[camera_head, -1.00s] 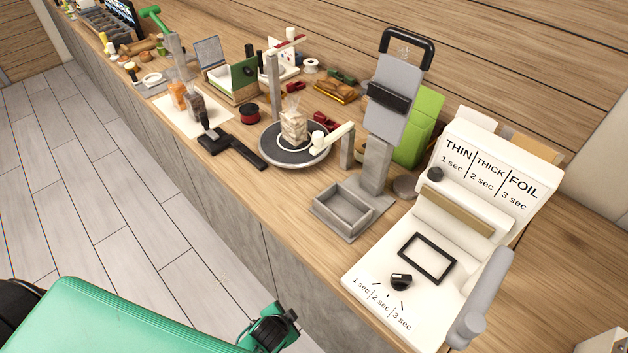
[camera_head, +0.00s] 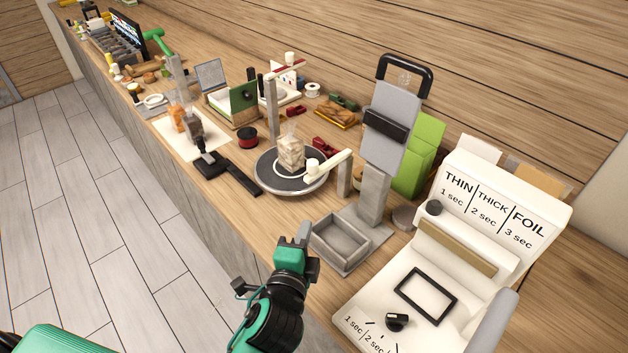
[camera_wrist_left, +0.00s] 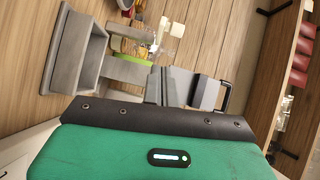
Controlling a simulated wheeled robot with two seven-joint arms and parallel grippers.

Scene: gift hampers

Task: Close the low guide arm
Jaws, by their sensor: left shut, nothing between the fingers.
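The low guide arm (camera_head: 334,164) is a cream bar on a short grey post (camera_head: 344,181). It reaches left over the round dark turntable (camera_head: 268,177), its pale rounded end close beside a clear bag of pale pieces (camera_head: 291,154) standing there. My left gripper (camera_head: 303,235) is shut and empty, low at the counter's front edge by the grey tray, well short of the guide arm. My right gripper is not in view.
The open grey tray (camera_head: 342,243) lies just right of my left gripper and shows in the left wrist view (camera_wrist_left: 68,55). A tall grey stand (camera_head: 385,140) rises behind it. A white sealer (camera_head: 440,262) is at right. A black-handled tool (camera_head: 232,175) lies left of the turntable.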

